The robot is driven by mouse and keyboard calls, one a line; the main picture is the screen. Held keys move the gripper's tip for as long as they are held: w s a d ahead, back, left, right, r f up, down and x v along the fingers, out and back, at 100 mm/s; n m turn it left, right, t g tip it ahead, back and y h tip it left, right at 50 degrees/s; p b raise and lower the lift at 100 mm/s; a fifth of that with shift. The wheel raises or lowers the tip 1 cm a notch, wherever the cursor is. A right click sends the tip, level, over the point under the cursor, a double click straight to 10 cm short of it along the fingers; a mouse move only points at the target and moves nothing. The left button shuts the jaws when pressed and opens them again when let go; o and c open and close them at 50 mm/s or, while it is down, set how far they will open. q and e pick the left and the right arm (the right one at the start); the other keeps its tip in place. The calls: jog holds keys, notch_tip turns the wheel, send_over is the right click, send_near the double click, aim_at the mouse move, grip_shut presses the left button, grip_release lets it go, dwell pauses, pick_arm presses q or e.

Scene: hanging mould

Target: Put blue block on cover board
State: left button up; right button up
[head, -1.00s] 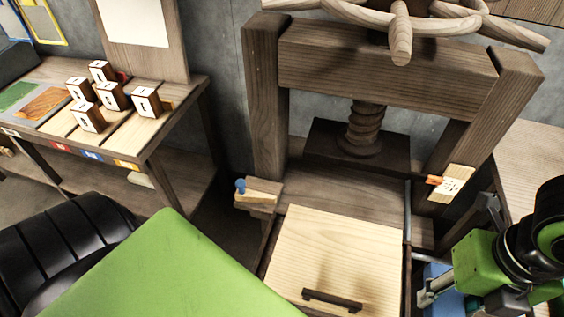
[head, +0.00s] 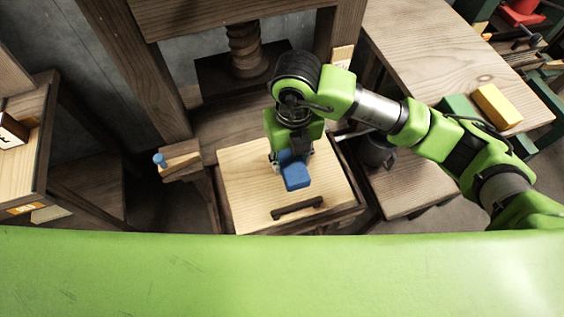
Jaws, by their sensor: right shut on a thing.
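The blue block (head: 296,177) is in my right gripper (head: 291,160), which is shut on it. The gripper points down over the middle of the cover board (head: 247,190), a pale wooden board with a dark handle (head: 297,208) near its front edge. The block is above the board's surface in the picture; whether it touches the board I cannot tell. My right arm comes in from the right and hides the board's back right part. My left gripper is not in view.
The wooden press frame with its screw (head: 246,50) stands behind the board. A small wooden ledge with a blue peg (head: 160,160) is on its left. A table (head: 435,60) at right holds a yellow block (head: 497,106) and a green block (head: 456,108). A dark mug-like object (head: 376,152) stands right of the board.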

aim_at(283, 156)
jog(key=a+f, duration=0.1)
jog(key=w+f, duration=0.1)
jog(key=shift+a+f, duration=0.3)
jog(key=shift+a, duration=0.1)
notch_tip(283, 156, down, 2)
jog(key=shift+f+p, duration=0.1)
jog(key=shift+p, duration=0.75)
jog(key=shift+w+f, duration=0.1)
jog(key=shift+f, duration=0.3)
jog(key=shift+f, duration=0.1)
jog(key=shift+f, duration=0.2)
jog(key=o, duration=1.2)
jog(key=shift+r, duration=0.1)
jog(key=shift+c, duration=0.2)
